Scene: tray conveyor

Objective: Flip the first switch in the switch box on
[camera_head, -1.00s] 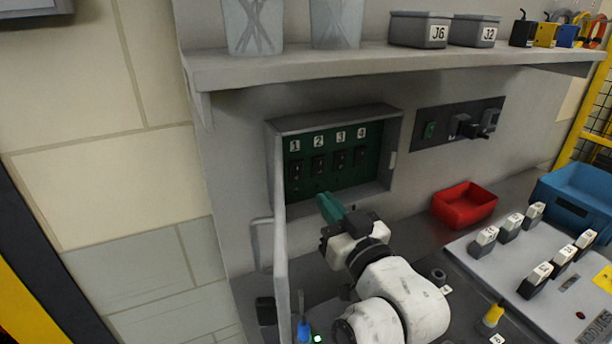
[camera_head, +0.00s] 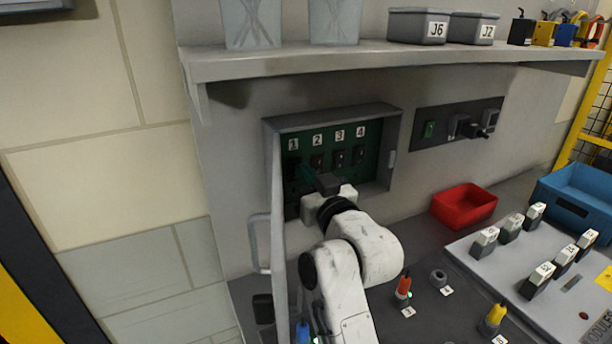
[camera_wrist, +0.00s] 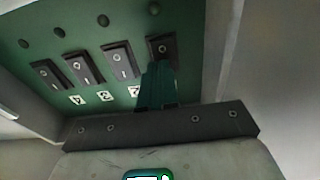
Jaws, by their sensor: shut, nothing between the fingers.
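The switch box (camera_head: 391,151) is open on the wall, with switches numbered 1 to 4 on a green panel (camera_head: 327,138). In the head view, the first switch below the label 1 (camera_head: 293,145) is mostly hidden by my arm's end. In the wrist view, the view is turned over and the first switch (camera_wrist: 160,44) is the rightmost. My gripper (camera_wrist: 157,70) is shut and empty, its teal fingertips at that switch's near end. Whether they touch it I cannot tell. The first switch's position is unclear. The second switch (camera_wrist: 121,62) is beside it.
The box's open door (camera_head: 279,230) stands at the left of my arm. A shelf (camera_head: 380,65) runs above the box. A red bin (camera_head: 464,206), a blue bin (camera_head: 575,200) and a module panel (camera_head: 540,262) lie to the right on the worktop.

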